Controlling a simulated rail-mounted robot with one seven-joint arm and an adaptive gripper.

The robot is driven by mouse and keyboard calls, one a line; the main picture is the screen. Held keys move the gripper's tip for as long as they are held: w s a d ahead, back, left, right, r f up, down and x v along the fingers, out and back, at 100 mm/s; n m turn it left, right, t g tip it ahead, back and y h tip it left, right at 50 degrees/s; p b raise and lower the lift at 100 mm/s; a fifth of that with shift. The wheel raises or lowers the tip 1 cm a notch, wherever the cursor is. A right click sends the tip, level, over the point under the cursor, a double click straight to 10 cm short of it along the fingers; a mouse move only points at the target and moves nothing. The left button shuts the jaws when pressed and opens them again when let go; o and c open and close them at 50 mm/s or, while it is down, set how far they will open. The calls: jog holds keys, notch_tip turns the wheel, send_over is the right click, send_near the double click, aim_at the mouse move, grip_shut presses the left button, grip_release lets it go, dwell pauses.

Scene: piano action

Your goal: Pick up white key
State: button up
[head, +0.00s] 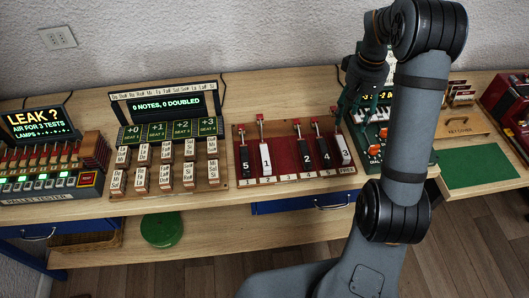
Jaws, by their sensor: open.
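A white key marked 1 (265,157) lies in the red-lined key tray (284,142), left of its middle. A second white key marked 3 (343,152) lies at the tray's right end. Dark keys marked 5 (245,162), 2 (307,160) and 4 (326,158) lie in the same tray. My gripper (350,116) is at the tray's right back corner, above and behind the key marked 3. It is open, and I see nothing held in it. Its fingertips are small and dark against the green device, so their exact gap is hard to make out.
A green device with orange parts (379,143) stands right of the tray, partly behind my arm. A rack of labelled white-topped blocks (165,166) and a display (165,105) stand left. Further left is a bellows tester (45,170). A green mat (480,166) lies right.

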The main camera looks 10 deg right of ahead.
jog(key=w+a+r+n+p, duration=0.1)
jog(key=w+a+n, duration=0.1)
jog(key=a, duration=0.7)
jog(key=m+p, duration=0.1)
jog(key=m, duration=0.1)
send_near(267, 152)
jog(key=shift+s+a, duration=0.1)
jog(key=shift+s, duration=0.1)
notch_tip(267, 152, down, 4)
jog(key=shift+f+p, duration=0.2)
jog(key=shift+p, duration=0.1)
jog(key=shift+w+f+p, duration=0.2)
jog(key=shift+f+p, duration=0.7)
jog(key=shift+f, duration=1.95)
jog(key=shift+c, duration=0.7)
